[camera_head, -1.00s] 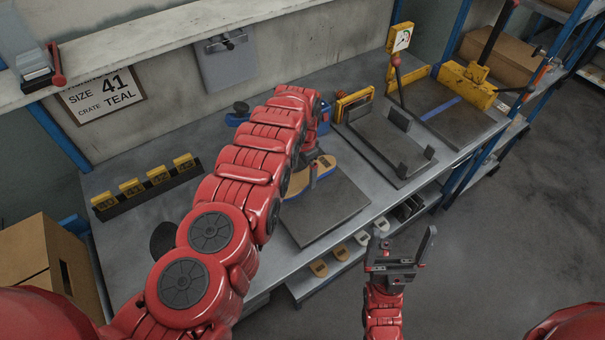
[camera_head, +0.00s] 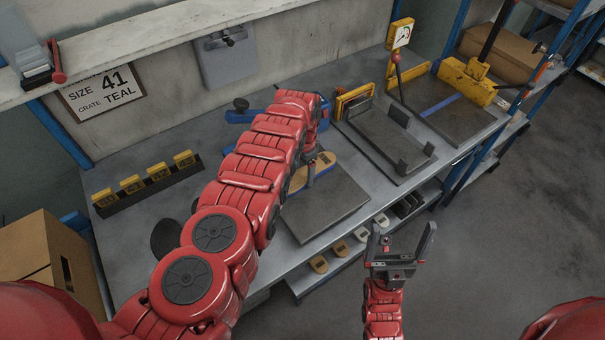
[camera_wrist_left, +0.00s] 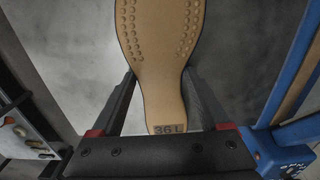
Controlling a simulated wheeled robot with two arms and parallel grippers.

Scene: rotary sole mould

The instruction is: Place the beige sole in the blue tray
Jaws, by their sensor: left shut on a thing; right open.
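The beige sole (camera_wrist_left: 160,80), marked "36 L" at its narrow end, is between the fingers of my left gripper (camera_wrist_left: 160,110) in the left wrist view. The gripper is shut on it. In the head view my left gripper (camera_head: 311,176) points down over a dark plate, at a tan sole shape (camera_head: 325,164) with blue along its edge; I cannot tell if this is the held sole. A blue frame (camera_wrist_left: 285,100) with a tan strip is at the right of the wrist view; whether it is the blue tray is unclear. My right gripper (camera_head: 400,240) is open and empty, before the bench.
The dark plate (camera_head: 330,215) lies near the bench's front edge. A grey cradle (camera_head: 385,140) and a yellow press (camera_head: 465,85) stand right. A blue device (camera_head: 245,115) is behind my left arm. Yellow blocks (camera_head: 158,172) stand left.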

